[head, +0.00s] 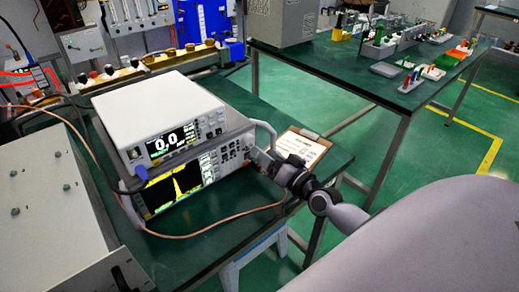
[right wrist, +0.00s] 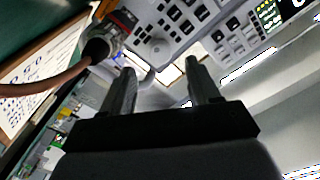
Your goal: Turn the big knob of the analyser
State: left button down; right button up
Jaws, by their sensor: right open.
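The analyser (head: 185,183) is the lower of two stacked instruments on the green bench in the head view, its screen lit with a yellow trace. Its button panel also shows in the right wrist view (right wrist: 185,25). The big knob (right wrist: 157,48) is a pale round disc on that panel. My right gripper (right wrist: 160,68) is open, its two fingers pointing at the panel on either side of the knob's line. I cannot tell whether they touch it. In the head view my right gripper (head: 264,160) is at the analyser's right end and hides the knob. My left gripper is not in view.
A white instrument (head: 165,118) reading 0.0 sits on top of the analyser. A cable plug (right wrist: 97,50) sticks out beside the knob, its cable running across the bench. A clipboard (head: 303,147) lies behind my right gripper. A grey cabinet (head: 45,195) stands at left.

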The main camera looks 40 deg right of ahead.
jog(key=shift+s, duration=0.9)
